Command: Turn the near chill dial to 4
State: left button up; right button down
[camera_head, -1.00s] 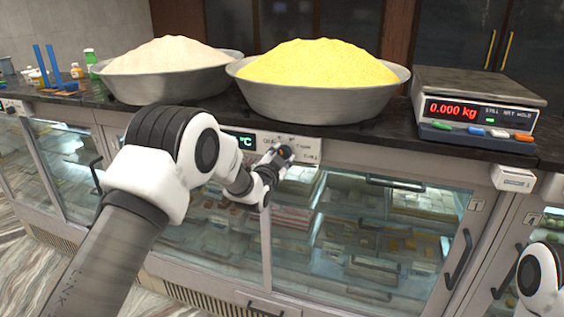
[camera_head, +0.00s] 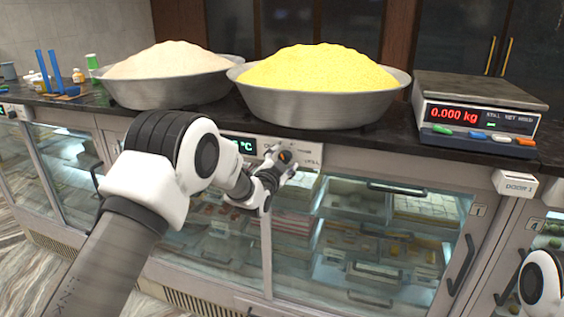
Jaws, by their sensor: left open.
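The near chill dial (camera_head: 285,156) is a small dark knob with an orange mark, on the pale control panel (camera_head: 308,153) under the counter edge. My left gripper (camera_head: 283,161) is open at the dial, with its fingers around or just in front of it; I cannot tell whether they touch it. The fingers hide part of the dial and its markings, so its setting cannot be read. A green temperature display (camera_head: 243,146) is beside it, partly covered by my left arm. Part of my right arm shows at the lower right edge; its gripper is out of view.
Metal bowls of pale powder (camera_head: 170,92) and yellow powder (camera_head: 318,106) stand on the dark counter above the panel. A scale (camera_head: 478,112) reading 0.000 kg is at right. Glass-fronted cases with a handle (camera_head: 397,187) are below. A small white box (camera_head: 514,184) sticks out at right.

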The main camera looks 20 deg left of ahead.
pick_arm(q)
jog(key=s, duration=1.2)
jog(key=shift+a, duration=0.2)
jog(key=s+f+n+g, duration=0.1)
jog(key=s+f+g, duration=0.45)
jog(key=f, duration=0.85)
jog(key=s+f+g, duration=0.2)
jog(key=s+f, duration=0.7)
jog(key=f, duration=0.6)
jog(key=s+f+n+g, duration=0.2)
jog(key=s+f+g, duration=0.1)
jog(key=s, duration=0.6)
jog(key=s+f+n+g, duration=0.3)
jog(key=s+g, duration=0.1)
jog(key=s, duration=0.6)
jog(key=s+a+f+n+g, duration=0.1)
jog(key=s+f+n+g, duration=0.2)
jog(key=s, duration=0.7)
jog(key=shift+s+f+g, duration=0.25)
jog(key=shift+f+g, duration=0.1)
jog(key=shift+f, duration=0.1)
